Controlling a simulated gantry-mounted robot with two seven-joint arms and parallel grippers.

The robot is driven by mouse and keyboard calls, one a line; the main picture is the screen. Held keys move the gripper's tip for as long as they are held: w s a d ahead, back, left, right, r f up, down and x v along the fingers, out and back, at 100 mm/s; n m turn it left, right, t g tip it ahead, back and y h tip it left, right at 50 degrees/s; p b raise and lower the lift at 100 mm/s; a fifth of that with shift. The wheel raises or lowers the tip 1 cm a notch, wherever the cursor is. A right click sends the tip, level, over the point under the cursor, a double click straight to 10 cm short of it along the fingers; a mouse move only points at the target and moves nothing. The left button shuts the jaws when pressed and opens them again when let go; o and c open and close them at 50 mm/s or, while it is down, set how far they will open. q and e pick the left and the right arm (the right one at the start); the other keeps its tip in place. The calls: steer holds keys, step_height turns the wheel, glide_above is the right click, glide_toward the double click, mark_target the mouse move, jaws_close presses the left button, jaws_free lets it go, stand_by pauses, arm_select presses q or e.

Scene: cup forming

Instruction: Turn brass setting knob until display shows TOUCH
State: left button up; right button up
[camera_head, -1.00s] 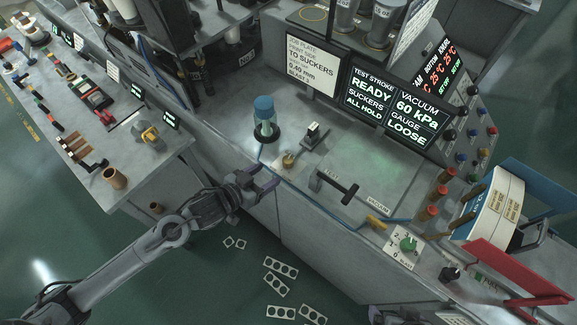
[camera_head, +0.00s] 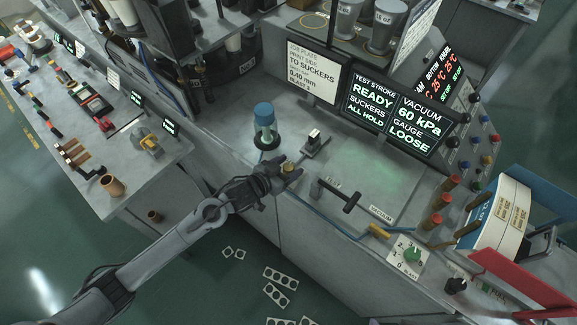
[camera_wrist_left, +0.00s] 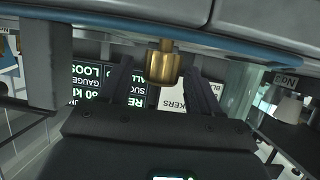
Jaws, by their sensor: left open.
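The brass setting knob (camera_head: 291,171) stands on the front edge of the grey bench, partly hidden by my left gripper (camera_head: 284,167) in the head view. In the left wrist view, the brass knob (camera_wrist_left: 163,65) shows between the two dark fingers of my left gripper (camera_wrist_left: 162,82). The fingers are open, with a gap on each side of the knob. The gauge display (camera_head: 412,125) reads VACUUM 60 kPa, GAUGE LOOSE. The screen beside it (camera_head: 372,103) reads TEST STROKE READY, SUCKERS ALL HOLD. My right gripper is not in view.
A blue-topped cup form (camera_head: 265,125) stands just behind the knob. A small block on a metal base (camera_head: 313,142) is right of it, and a black T-handle (camera_head: 338,195) lies further right. A blue hose (camera_head: 345,226) runs along the bench's front edge.

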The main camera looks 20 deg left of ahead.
arm_select(q)
steer(key=shift+w, duration=0.2)
steer(key=c, duration=1)
steer(key=shift+o, duration=0.2)
steer(key=shift+m+g+h+p, duration=0.4)
steer(key=shift+m+h+p, duration=0.2)
steer(key=shift+m+h, duration=0.1)
steer(key=shift+m+g+h, duration=0.4)
steer(key=shift+m+h, duration=0.3)
steer(key=shift+f+m+g+h, duration=0.1)
steer(key=shift+m+g+h, duration=0.7)
steer(key=shift+m+h, duration=0.3)
steer(key=shift+m+g+h+b, duration=0.7)
steer(key=shift+m+g+b, duration=0.1)
steer(key=shift+m, duration=0.1)
steer(key=shift+m+g+h+b, duration=0.3)
steer(key=shift+m+g+b, duration=0.1)
steer(key=shift+m+g, duration=0.2)
